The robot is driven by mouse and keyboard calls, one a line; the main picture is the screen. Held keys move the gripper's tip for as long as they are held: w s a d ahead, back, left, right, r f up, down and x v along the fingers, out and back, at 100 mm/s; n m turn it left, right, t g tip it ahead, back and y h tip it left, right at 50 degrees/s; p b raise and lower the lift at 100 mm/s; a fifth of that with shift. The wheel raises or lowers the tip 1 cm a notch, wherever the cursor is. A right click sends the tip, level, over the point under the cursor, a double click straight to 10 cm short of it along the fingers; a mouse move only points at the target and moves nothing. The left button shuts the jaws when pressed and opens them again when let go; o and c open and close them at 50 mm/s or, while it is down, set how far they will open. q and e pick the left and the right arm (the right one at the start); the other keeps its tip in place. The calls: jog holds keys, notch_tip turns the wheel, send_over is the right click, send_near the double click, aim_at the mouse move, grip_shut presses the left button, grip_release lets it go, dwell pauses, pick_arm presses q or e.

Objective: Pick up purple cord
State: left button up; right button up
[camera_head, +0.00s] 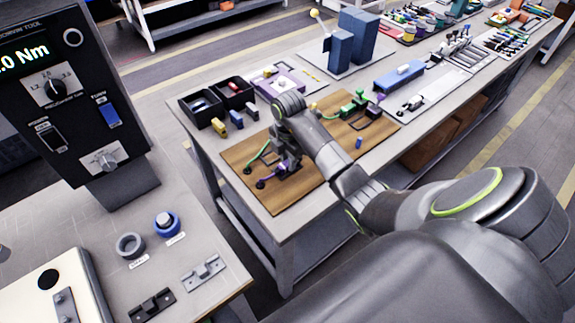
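The purple cord (270,177) lies on the brown wooden board (242,184) on the far workbench, near the board's front left part. A dark plug end (261,184) shows at its left end. My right gripper (282,165) points down right over the cord's right part and hides some of it. I cannot tell whether its fingers touch the cord or are shut on it. My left gripper is not in view.
A green cord (263,153) lies just behind the purple one. A tester (75,90) stands on the near bench at left. A blue fixture (340,52) stands further back.

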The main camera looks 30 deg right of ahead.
jog(key=shift+c, duration=1.2)
jog(key=shift+r, duration=0.35)
notch_tip(320, 180, up, 5)
jog(key=shift+r+p, duration=0.2)
jog(key=shift+p, duration=0.35)
notch_tip(320, 180, up, 2)
jog(key=shift+r+p, duration=0.1)
jog(key=shift+p, duration=1.05)
notch_tip(320, 180, up, 3)
jog(key=p, duration=0.3)
